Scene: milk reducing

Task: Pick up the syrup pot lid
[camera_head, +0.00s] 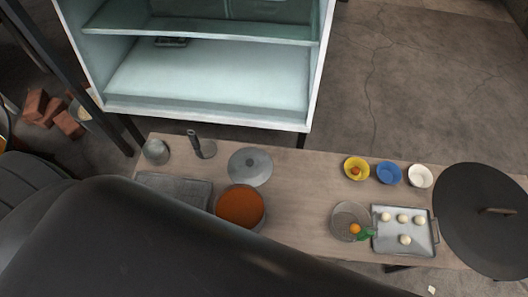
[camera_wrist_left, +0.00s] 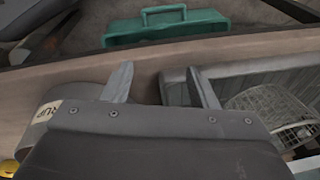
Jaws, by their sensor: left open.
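A round grey lid with a small knob (camera_head: 250,167) lies on the wooden table in the head view, just behind a pot of orange-brown liquid (camera_head: 240,207). The pot is uncovered. In the left wrist view, a grey pot with a label ending in "RUP" (camera_wrist_left: 43,121) is partly hidden by my gripper body. My left gripper (camera_wrist_left: 160,69) is open, with nothing between its fingers, above the table's edge between this pot and a grey tray. The lid cannot be made out in the wrist view. In the head view, my dark arm fills the foreground and hides the gripper.
A teal crate (camera_wrist_left: 165,30) lies beyond the table edge. On the table's right are bowls (camera_head: 388,173), a tray of white balls (camera_head: 422,246) and a large black lid (camera_head: 480,235). A pale shelf cabinet (camera_head: 210,80) stands behind.

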